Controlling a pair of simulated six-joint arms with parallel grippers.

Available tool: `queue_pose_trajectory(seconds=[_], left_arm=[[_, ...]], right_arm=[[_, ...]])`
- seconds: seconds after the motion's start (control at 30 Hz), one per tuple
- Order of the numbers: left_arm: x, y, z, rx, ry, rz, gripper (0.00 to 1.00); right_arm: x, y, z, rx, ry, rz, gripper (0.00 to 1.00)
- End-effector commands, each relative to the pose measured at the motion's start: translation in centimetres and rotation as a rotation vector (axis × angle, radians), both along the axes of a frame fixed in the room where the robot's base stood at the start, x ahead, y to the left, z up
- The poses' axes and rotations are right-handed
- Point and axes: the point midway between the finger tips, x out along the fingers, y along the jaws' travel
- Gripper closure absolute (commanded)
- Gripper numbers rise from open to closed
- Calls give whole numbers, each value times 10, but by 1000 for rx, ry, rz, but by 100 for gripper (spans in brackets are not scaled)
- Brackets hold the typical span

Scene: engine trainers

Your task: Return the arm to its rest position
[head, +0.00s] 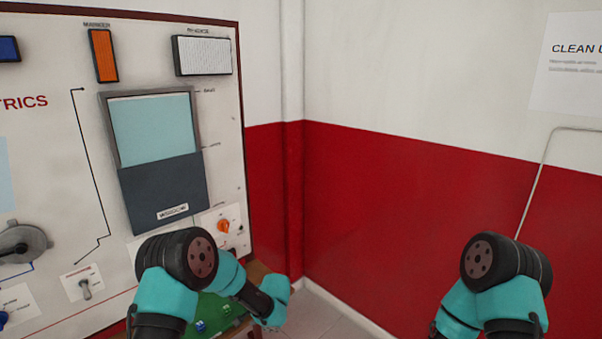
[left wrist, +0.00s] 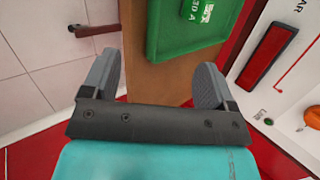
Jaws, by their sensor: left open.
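My left arm shows at the bottom of the head view, left of centre, bent in front of the trainer panel (head: 225,120). Its fingertips cannot be made out there. In the left wrist view my left gripper (left wrist: 157,80) is open, its two grey fingers wide apart with nothing between them. Past the fingers are a brown wooden surface and a green tray (left wrist: 154,50). My right arm shows at the lower right of the head view as a black and teal joint; its gripper is out of the picture.
The panel carries an orange knob (head: 223,226), a toggle switch (head: 85,289) and a dark-fronted window (head: 165,190). The green tray (head: 222,310) is partly behind my left arm. A red and white wall (head: 400,210) stands behind; open floor (head: 320,315) shows between the arms.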

Motion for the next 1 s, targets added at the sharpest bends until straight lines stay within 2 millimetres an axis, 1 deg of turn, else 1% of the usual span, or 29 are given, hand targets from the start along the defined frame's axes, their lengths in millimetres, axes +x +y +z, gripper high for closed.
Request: queue_pose_trajectory(seconds=[0.03, 0.1, 0.27, 0.37, 0.47, 0.5, 0.57, 0.6, 0.67, 0.7, 0.77, 0.8, 0.9, 1.0], left_arm=[[-13, -2, -13, -61, 52, 17, 20], [-31, -7, -29, -154, 116, 44, 20], [-70, -21, -58, -363, 229, 111, 20], [-99, -27, -74, -503, 285, 168, 20], [-135, -26, -90, -644, 334, 245, 20], [-151, -24, -96, -699, 349, 281, 20], [-177, -19, -104, -775, 366, 339, 20], [-194, -15, -108, -824, 369, 381, 20], [-217, -10, -112, -890, 364, 448, 20], [-233, -6, -114, -930, 356, 492, 20], [-255, 2, -116, -981, 332, 562, 20], [-270, 7, -117, -1008, 312, 610, 20], [-304, 22, -117, -1051, 247, 723, 20], [-331, 36, -114, -1062, 181, 812, 20]], right_arm=[[0, 0, 0, 0, 0, 0, 57], [0, 0, 0, 0, 0, 0, 57], [0, 0, 0, 0, 0, 0, 57], [0, 0, 0, 0, 0, 0, 57], [0, 0, 0, 0, 0, 0, 57], [0, 0, 0, 0, 0, 0, 57], [0, 0, 0, 0, 0, 0, 57], [0, 0, 0, 0, 0, 0, 57], [0, 0, 0, 0, 0, 0, 57], [0, 0, 0, 0, 0, 0, 57], [0, 0, 0, 0, 0, 0, 57], [0, 0, 0, 0, 0, 0, 57], [0, 0, 0, 0, 0, 0, 57], [0, 0, 0, 0, 0, 0, 57]])
